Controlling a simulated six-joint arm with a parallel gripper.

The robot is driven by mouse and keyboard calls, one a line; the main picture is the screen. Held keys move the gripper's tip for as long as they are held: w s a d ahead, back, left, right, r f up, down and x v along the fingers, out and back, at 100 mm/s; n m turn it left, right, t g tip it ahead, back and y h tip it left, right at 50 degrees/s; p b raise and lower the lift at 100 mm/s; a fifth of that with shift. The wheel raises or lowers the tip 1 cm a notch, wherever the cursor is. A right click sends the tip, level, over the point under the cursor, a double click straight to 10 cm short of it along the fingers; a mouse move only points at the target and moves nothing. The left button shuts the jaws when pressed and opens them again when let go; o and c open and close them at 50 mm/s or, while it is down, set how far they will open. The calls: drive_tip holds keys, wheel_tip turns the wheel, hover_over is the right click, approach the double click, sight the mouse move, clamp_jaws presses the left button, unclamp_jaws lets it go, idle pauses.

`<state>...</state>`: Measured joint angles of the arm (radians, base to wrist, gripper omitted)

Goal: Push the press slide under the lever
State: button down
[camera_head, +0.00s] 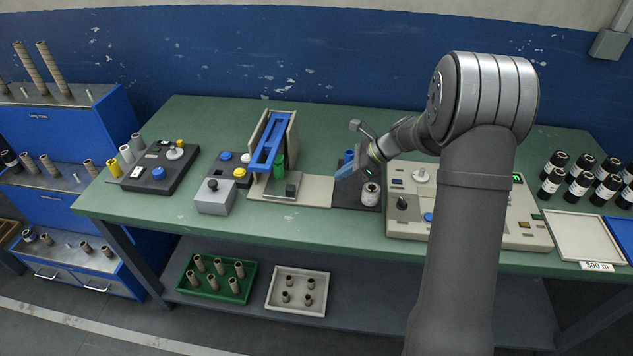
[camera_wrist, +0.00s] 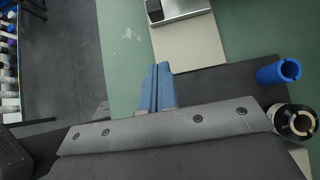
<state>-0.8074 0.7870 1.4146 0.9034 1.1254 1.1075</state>
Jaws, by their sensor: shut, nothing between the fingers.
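My gripper (camera_head: 346,172) is shut and empty, its blue fingers side by side above the press area; they also show in the wrist view (camera_wrist: 157,88). A pale base plate (camera_head: 318,190) lies left of the fingers and continues into a dark plate (camera_head: 345,200). A metal slide-like block (camera_head: 275,191) with a dark block (camera_head: 292,184) sits on the pale plate's left part, and its edge shows in the wrist view (camera_wrist: 185,8). A grey paddle on a rod (camera_head: 355,125), perhaps the lever, rises behind my gripper. I cannot tell which part is the press slide. The fingers touch none of these visibly.
A dark-wrapped roll (camera_head: 370,194) and a blue cylinder (camera_wrist: 279,72) stand close to the right of my fingers. A blue chute (camera_head: 270,140) stands left. A beige control console (camera_head: 470,215) is at the right.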

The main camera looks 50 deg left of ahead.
sight(290, 188)
drive_tip(key=x, duration=1)
drive_tip(key=shift+s+a+r, duration=0.1)
drive_tip(key=shift+s+a, duration=0.75)
drive_tip(key=shift+s, duration=0.05)
drive_tip(key=shift+s+a, duration=0.45)
drive_tip(key=shift+a, duration=0.05)
drive_tip(key=shift+s, duration=0.1)
drive_tip(key=shift+s+a, duration=1)
drive_tip(key=shift+a, duration=0.05)
drive_tip(key=shift+r, duration=0.1)
